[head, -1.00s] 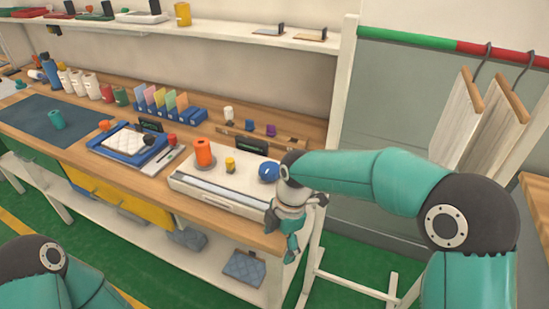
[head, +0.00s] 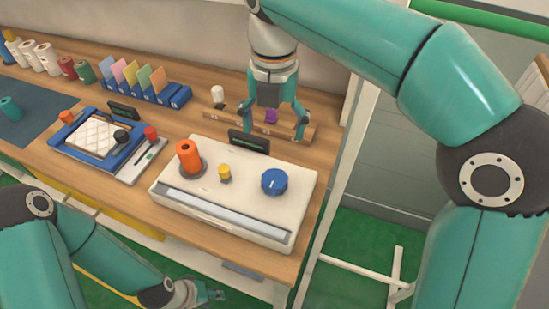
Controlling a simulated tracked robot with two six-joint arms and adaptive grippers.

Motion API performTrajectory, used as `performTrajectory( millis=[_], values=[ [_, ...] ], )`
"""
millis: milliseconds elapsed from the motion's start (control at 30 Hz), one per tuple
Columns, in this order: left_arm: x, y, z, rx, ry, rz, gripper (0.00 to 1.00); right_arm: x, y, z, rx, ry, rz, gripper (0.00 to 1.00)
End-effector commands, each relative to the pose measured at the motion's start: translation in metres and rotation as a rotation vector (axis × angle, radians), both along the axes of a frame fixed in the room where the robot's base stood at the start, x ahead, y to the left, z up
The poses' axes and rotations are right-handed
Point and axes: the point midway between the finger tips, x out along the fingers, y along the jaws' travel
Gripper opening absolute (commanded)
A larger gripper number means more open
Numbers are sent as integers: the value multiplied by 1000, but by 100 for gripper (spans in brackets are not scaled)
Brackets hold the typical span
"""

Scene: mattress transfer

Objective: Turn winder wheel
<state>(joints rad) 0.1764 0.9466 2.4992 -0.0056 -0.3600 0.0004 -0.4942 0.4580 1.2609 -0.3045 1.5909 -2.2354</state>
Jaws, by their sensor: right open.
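The winder (head: 215,205) is a white flat box at the right end of the workbench. It carries an orange spool (head: 188,157), a small yellow knob (head: 224,173) and a blue round wheel (head: 274,181). My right gripper (head: 272,133) points down beyond the blue wheel, fingers spread, near the back of the bench. A small purple piece (head: 271,116) on a wooden rack shows between its fingers; I cannot tell whether they touch it. My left gripper (head: 217,295) is low in front of the bench, small and partly merged with the arm, away from the winder.
A small dark display (head: 248,142) stands behind the winder. A blue tray (head: 70,148) with a quilted white pad (head: 97,136) lies to the left. Colored cards in a blue holder (head: 178,98) stand at the back. A white post borders the bench's right end.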

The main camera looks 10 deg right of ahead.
Motion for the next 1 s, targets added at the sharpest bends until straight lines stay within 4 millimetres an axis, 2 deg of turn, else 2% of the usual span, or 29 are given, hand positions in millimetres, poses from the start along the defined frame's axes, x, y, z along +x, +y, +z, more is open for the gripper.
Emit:
performTrajectory(
  millis=[133,267,800,1000],
  values=[
    [0,0,-1,0,0,0,40,-3,-4,-2,-4,1,9,84],
    [0,0,-4,0,0,0,40,-3,-7,-16,-5,3,2,84],
    [0,0,-14,0,0,0,40,-4,-9,-125,-5,5,-6,84],
    [0,0,-15,0,0,0,40,-4,-8,-154,-4,4,-5,84]
  ],
)
